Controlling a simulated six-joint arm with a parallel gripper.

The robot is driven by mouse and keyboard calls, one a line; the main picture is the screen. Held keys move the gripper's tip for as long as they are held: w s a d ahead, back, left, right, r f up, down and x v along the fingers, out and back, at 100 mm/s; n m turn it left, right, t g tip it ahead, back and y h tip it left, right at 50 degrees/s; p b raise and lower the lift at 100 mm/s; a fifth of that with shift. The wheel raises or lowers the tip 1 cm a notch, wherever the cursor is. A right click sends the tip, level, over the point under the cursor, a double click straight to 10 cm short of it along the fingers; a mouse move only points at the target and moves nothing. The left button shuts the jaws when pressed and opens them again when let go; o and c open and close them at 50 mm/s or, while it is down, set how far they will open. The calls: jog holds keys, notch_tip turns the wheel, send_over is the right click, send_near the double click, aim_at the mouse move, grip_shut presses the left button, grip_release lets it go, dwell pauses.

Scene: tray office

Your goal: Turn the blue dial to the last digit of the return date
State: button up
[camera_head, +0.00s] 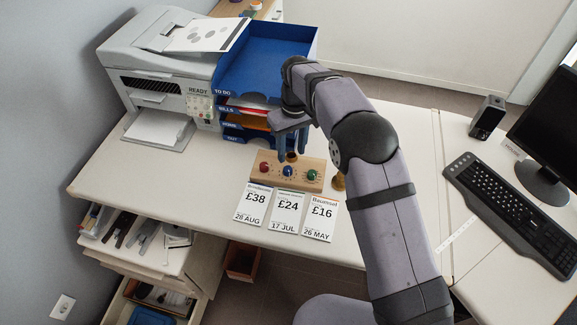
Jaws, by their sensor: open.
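A wooden block (258,158) on the desk carries a red dial (264,168), a blue dial (288,170) and a green dial (311,174). My gripper (292,153) is open and points down just behind the blue dial, with nothing visible between its fingers; I cannot tell whether it touches anything. In front of the block lie three cards: one reading £38 and 28 AUG (253,204), one reading £24 and 17 JUL (286,209), and one reading £16 and 26 MAY (319,218). Their small headings and the dial markings are too small to read surely.
A blue tray stack (262,62) with labelled levels stands behind the block, next to a printer (150,62). A brass-coloured object (338,182) stands right of the block, beside my arm. An open drawer (135,240) is at lower left. The desk left of the block is clear.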

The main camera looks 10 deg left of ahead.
aim_at(288, 169)
jog(key=shift+a+f, duration=0.15)
jog(key=shift+a, duration=0.15)
jog(key=shift+s+a+f+p, duration=0.1)
jog(key=shift+f+p, duration=0.3)
jog(key=shift+f, duration=1.45)
jog(key=shift+s+f+p, duration=0.1)
jog(key=shift+f+p, duration=0.3)
jog(key=shift+f, duration=1.4)
grip_shut()
